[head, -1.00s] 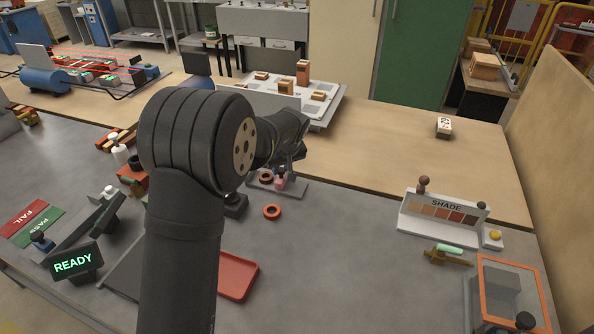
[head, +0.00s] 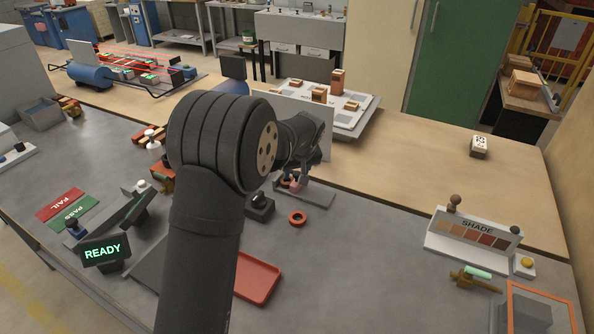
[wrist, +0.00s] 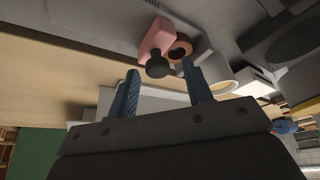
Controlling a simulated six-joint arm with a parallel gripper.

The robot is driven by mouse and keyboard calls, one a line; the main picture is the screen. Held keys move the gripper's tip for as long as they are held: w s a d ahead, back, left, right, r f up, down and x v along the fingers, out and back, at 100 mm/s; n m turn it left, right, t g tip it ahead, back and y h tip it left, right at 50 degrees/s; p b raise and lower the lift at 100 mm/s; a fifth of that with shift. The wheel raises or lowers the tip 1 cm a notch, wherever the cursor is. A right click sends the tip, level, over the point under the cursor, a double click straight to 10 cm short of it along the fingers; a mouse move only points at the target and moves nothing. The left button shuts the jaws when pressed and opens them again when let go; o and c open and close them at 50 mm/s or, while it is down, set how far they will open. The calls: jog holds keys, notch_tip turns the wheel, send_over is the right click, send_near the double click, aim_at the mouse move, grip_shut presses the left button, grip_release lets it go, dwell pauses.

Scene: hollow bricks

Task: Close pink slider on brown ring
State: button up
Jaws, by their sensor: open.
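The pink slider (wrist: 157,38) is a block with a dark round knob (wrist: 157,64) in the wrist view. The brown ring (wrist: 181,48) lies right beside it, and I cannot tell whether they touch. My gripper (wrist: 160,67) is open, with its blue fingertips either side of the knob in the picture. Contact is not clear. In the head view the pink slider (head: 297,185) and brown ring (head: 285,182) are small, on a grey plate (head: 318,195) and partly hidden under my gripper (head: 303,172).
An orange ring (head: 297,218) lies on the bench in front of the plate. A black block (head: 260,207) stands to its left. A red tray (head: 257,276) is nearer the front. The SHADE stand (head: 474,238) is at the right. The bench between is clear.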

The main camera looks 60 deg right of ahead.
jog(key=v, duration=1.7)
jog(key=shift+r, duration=0.15)
